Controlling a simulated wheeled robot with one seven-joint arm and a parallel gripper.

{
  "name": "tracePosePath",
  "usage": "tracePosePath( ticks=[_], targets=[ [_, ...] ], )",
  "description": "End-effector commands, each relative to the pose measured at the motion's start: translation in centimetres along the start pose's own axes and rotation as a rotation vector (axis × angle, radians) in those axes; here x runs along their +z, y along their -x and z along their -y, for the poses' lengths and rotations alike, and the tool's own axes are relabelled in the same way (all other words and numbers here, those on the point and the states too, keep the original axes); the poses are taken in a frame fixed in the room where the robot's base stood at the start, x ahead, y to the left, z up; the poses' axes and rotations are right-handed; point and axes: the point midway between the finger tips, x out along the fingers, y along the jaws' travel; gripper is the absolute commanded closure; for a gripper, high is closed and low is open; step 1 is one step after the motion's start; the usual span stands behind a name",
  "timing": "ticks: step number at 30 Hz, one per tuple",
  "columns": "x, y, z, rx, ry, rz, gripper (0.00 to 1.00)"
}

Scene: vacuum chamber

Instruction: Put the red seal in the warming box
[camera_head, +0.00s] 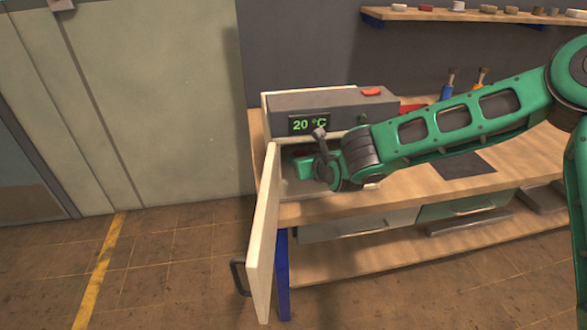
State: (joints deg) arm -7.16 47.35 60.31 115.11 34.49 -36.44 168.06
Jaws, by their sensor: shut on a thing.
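The warming box (345,103) stands at the left end of the workbench, with a green "20 °C" display on its front. Its pale door (263,235) is swung wide open towards me, with a dark handle low on its outer side. My gripper (301,166) is at the box's open front, its fingers reaching into the opening below the display. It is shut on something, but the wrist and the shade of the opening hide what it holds. I cannot make out the red seal for certain.
The open door stands close to the left of my wrist. My green arm crosses above the wooden bench (400,190), which has a dark mat (463,165) and drawers below. A red item (412,107) shows behind the arm. A shelf (470,14) holds several small parts.

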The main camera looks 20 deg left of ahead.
Motion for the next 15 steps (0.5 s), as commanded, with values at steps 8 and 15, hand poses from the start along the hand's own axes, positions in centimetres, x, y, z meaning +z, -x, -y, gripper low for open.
tracePosePath(
  ticks=[8, 15],
  targets=[
    [-1.6, -1.1, -2.0, 0.022, 0.009, 0.000, 0.77],
    [-3.9, -2.4, -1.7, 0.018, 0.005, 0.002, 0.77]
  ],
)
